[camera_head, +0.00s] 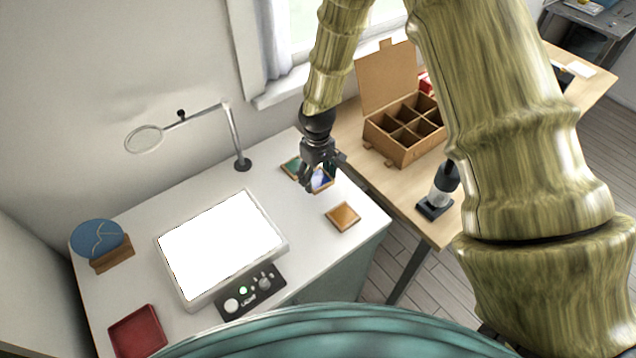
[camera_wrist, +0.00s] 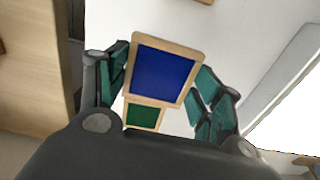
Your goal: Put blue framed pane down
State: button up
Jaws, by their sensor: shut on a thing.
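The blue framed pane (camera_wrist: 163,70) has a light wooden frame and sits between the fingers of my gripper (camera_wrist: 170,85) in the wrist view. In the head view the pane (camera_head: 321,179) shows partly, below my gripper (camera_head: 318,172), over the back right of the white table. My gripper is shut on it. A green framed pane (camera_wrist: 141,116) shows beyond it in the wrist view, partly covered by the blue pane. In the head view the green pane (camera_head: 292,167) lies on the table just left of my gripper. I cannot tell the blue pane's height above the table.
An amber framed pane (camera_head: 343,216) lies near the table's right edge. A lit light panel (camera_head: 222,245) fills the middle, with a magnifier stand (camera_head: 242,163) behind it. A red tray (camera_head: 137,332) is at front left. A compartment box (camera_head: 404,130) stands on the wooden table.

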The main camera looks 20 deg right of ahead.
aim_at(318, 180)
jog(key=shift+w+f, duration=0.1)
jog(key=shift+f, duration=0.1)
jog(key=shift+s+d+f, duration=0.1)
jog(key=shift+s+f, duration=0.15)
jog(key=shift+s, duration=0.15)
jog(key=shift+s+f+p, duration=0.1)
jog(key=shift+f+p, duration=0.3)
jog(key=shift+p, duration=0.05)
jog(key=shift+w+f+p, duration=0.15)
jog(key=shift+f, duration=0.5)
jog(key=shift+w+f+p, duration=0.15)
jog(key=shift+f, duration=0.45)
jog(key=shift+s, duration=0.15)
jog(key=shift+f, duration=0.2)
jog(key=o, duration=1.1)
jog(key=shift+r, duration=0.1)
jog(key=shift+o, duration=0.2)
